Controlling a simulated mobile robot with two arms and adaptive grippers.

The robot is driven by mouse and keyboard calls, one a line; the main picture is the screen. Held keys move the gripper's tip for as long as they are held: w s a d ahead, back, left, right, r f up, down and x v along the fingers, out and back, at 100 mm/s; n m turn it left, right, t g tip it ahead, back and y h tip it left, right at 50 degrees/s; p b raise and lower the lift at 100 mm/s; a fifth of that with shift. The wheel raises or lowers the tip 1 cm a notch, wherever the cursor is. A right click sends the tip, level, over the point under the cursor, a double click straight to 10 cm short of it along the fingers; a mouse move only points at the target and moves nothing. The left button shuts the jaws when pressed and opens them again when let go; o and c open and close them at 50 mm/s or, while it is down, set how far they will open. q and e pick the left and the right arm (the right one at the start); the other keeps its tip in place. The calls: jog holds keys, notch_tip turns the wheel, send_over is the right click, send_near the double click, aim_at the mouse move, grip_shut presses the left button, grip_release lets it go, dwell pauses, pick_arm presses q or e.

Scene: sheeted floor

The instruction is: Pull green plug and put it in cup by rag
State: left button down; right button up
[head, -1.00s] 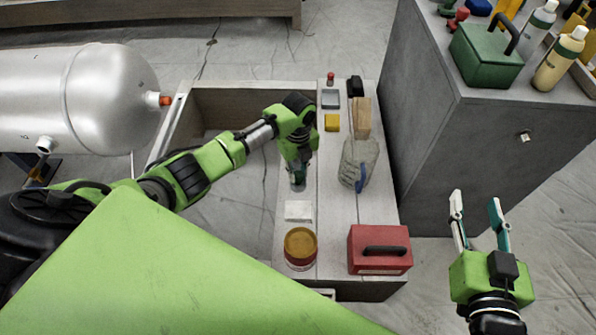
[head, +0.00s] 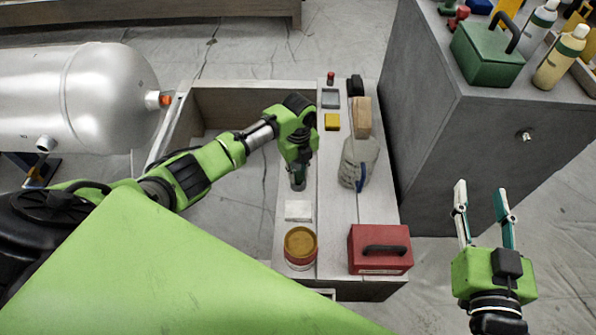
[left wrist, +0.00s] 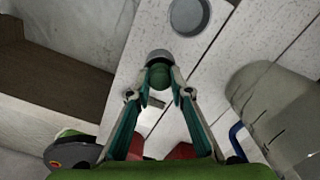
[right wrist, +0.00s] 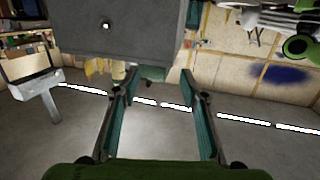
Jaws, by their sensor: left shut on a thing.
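The green plug (left wrist: 160,74) is between the closed fingertips of my left gripper (left wrist: 160,88); the gripper (head: 298,178) also shows in the head view, low over the bench. A second grey round cup-like thing (left wrist: 188,15) stands farther off, hidden by my arm in the head view. My right gripper (head: 484,205) is open and empty.
On the bench are a white square (head: 298,211), an amber-topped tin (head: 300,248), a red box (head: 379,249), a yellow block (head: 332,122) and a tan block (head: 361,115). A tall grey cabinet (head: 470,140) stands right. A silver tank (head: 80,95) is at left.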

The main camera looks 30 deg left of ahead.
pick_arm(q)
jog(key=shift+f, duration=0.15)
pick_arm(e)
jog(key=shift+r, duration=0.3)
pick_arm(q)
jog(key=shift+f, duration=0.15)
pick_arm(e)
jog(key=shift+a+r+t, duration=0.15)
jog(key=shift+r+t, duration=0.15)
pick_arm(q)
jog(key=c, duration=1.8)
grip_release()
jog(key=shift+o, duration=0.2)
pick_arm(e)
jog(key=shift+w+r, duration=0.1)
jog(key=shift+r, duration=0.15)
